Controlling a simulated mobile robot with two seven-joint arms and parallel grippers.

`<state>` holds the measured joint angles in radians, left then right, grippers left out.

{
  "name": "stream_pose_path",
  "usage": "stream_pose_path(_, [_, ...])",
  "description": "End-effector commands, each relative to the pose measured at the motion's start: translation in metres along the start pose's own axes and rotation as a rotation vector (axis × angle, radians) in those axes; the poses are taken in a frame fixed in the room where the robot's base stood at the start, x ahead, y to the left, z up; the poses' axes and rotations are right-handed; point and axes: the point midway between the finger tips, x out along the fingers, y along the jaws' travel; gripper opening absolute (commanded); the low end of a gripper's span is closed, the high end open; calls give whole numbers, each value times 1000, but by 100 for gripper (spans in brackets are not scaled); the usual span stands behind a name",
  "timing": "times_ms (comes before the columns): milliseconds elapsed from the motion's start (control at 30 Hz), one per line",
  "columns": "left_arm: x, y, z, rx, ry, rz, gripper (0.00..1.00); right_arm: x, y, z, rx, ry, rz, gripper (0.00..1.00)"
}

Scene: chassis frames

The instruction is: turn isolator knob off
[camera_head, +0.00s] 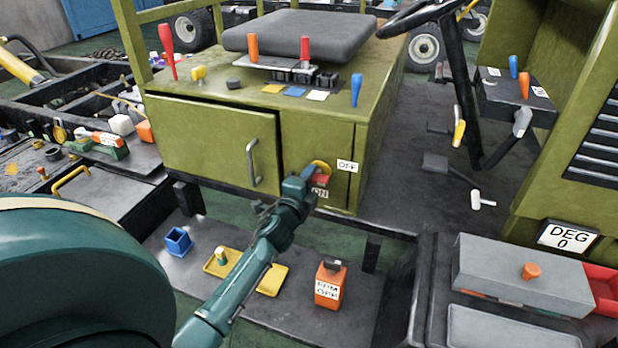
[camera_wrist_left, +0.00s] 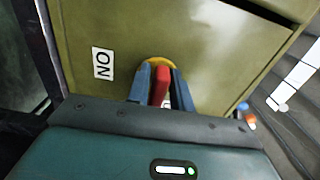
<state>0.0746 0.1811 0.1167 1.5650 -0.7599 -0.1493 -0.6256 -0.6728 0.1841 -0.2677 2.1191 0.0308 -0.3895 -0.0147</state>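The isolator knob is a red handle on a yellow round plate (camera_head: 321,166), on the front of the olive cabinet. An ON label (camera_head: 319,193) is below it and an OFF label (camera_head: 347,166) to its right. My left gripper (camera_head: 314,176) is at the knob and hides part of it. In the left wrist view the red knob (camera_wrist_left: 160,84) stands between the two blue fingers (camera_wrist_left: 162,86) and fills the space between them. The yellow plate (camera_wrist_left: 158,61) shows behind, with the ON label (camera_wrist_left: 103,63) to the left. My right gripper is not in view.
A cabinet door (camera_head: 215,140) with a grey handle (camera_head: 254,163) is left of the knob. Below are an orange box (camera_head: 330,288), a yellow tray (camera_head: 272,280) and a blue cup (camera_head: 178,241). A steering column (camera_head: 460,90) and pedals stand right of the cabinet.

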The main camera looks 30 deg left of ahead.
Motion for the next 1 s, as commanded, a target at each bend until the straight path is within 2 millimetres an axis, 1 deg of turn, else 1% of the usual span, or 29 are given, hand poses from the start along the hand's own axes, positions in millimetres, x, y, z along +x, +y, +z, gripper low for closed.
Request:
stream_pose_path(33, [0, 0, 0, 1, 0, 1, 26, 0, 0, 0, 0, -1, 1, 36])
stream_pose_path(167, [0, 0, 0, 2, 0, 0, 36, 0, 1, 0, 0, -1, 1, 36])
stream_pose_path(400, [-1, 0, 0, 4, 0, 0, 36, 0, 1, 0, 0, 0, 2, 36])
stream_pose_path(467, [-4, 1, 0, 4, 0, 1, 36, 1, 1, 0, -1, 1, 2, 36])
stream_pose_path(533, [-10, 1, 0, 4, 0, 2, 36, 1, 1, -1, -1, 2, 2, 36])
stream_pose_path(667, [-34, 2, 0, 4, 0, 3, 36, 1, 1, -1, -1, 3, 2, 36])
stream_pose_path(900, [-88, 2, 0, 2, 0, 3, 36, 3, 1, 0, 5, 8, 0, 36])
stream_pose_path(1000, [-107, 2, 0, 3, 0, 2, 36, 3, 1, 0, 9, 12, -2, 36])
